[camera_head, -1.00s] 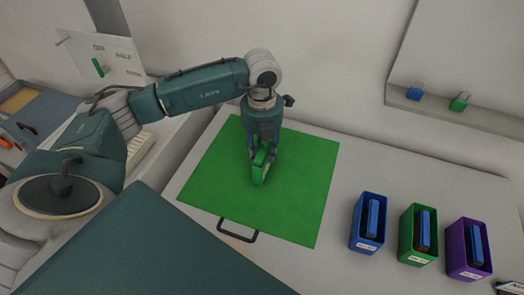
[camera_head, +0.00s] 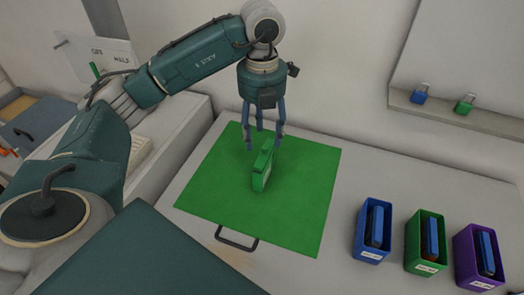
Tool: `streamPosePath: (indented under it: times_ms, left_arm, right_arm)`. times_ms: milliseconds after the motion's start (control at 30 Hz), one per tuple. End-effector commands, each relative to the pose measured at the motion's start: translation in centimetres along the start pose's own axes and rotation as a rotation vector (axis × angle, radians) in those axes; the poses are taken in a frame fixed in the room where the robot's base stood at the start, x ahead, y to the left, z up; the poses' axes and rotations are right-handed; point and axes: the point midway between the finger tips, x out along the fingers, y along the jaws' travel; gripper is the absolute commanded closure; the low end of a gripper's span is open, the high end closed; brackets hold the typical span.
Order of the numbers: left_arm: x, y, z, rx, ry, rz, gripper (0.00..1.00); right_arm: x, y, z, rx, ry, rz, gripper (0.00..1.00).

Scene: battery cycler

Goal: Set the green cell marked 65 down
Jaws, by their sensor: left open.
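The green cell (camera_head: 262,168) stands upright on the green mat (camera_head: 215,192), near the mat's middle. Its marking is too small to read. My left gripper (camera_head: 264,145) is open just above and behind the cell, with its fingers pointing down and apart from each other. The gripper does not hold the cell. My right gripper is not in view.
A blue bin (camera_head: 361,246), a green bin (camera_head: 413,257) and a purple bin (camera_head: 463,270) stand right of the mat, with blue cells inside. A black handle (camera_head: 236,243) is at the mat's front edge. Two small padlocks sit on the back ledge (camera_head: 490,124).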

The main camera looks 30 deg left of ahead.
Motion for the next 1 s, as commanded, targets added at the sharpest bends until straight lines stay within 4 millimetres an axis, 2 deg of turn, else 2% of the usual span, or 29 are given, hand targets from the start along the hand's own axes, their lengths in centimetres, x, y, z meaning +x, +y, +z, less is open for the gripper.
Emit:
streamPosePath:
  times_ms: [100,233,767,867,1000]
  left_arm:
    - [-1.6,0.0,0.1,-0.001,-0.002,0.0,0.49]
    - [-2.4,0.0,0.0,0.0,0.0,0.0,0.49]
    - [-2.6,0.0,0.0,0.0,0.001,0.0,0.49]
    - [-3.2,0.0,0.0,0.0,0.0,0.0,0.49]
    - [-5.7,0.0,0.0,0.0,0.0,0.0,0.49]
  right_arm:
    - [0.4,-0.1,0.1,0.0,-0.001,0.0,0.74]
    - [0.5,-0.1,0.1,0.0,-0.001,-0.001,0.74]
    - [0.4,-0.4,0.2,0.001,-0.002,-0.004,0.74]
    - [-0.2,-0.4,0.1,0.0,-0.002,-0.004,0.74]
    - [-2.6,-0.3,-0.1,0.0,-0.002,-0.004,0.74]
